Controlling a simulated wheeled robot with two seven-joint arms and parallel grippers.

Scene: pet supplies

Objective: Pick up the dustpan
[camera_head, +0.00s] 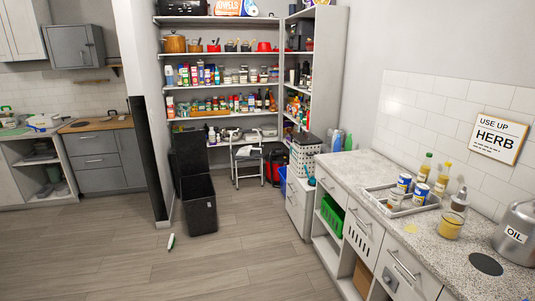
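I cannot make out a clear dustpan. A small, narrow white and green item (171,242) lies on the wooden floor in front of the black bin. It is too small to tell whether it is the dustpan. Neither of my grippers shows in the head view.
An open black bin (199,207) stands before the pantry shelves (215,52). A grey step stool (247,165) is behind it. A granite-topped counter (345,168) with a tray, bottles and an oil can runs along the right. The floor (240,265) at front left is clear.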

